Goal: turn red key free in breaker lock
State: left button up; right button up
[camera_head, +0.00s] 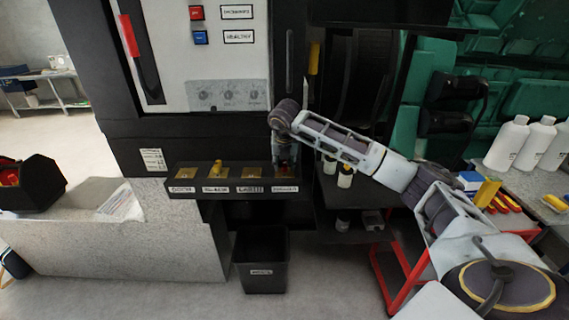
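A black ledge (232,194) carries a row of brass plates, each above a small white label whose text is too small to read surely. I cannot tell which plate is the breaker lock. My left gripper is not in view.
A grey panel (222,60) with red and blue squares rises behind the ledge; a red handle (129,36) is at its left. A black bin (262,266) stands below. A red-framed stand (395,270) is under my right arm. White bottles (508,143) stand far right.

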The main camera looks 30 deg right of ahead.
jog(key=c, duration=0.8)
grip_shut()
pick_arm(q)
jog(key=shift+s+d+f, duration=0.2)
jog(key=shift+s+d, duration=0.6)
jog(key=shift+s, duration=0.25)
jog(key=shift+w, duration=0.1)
pick_arm(e)
jog(key=shift+n, duration=0.3)
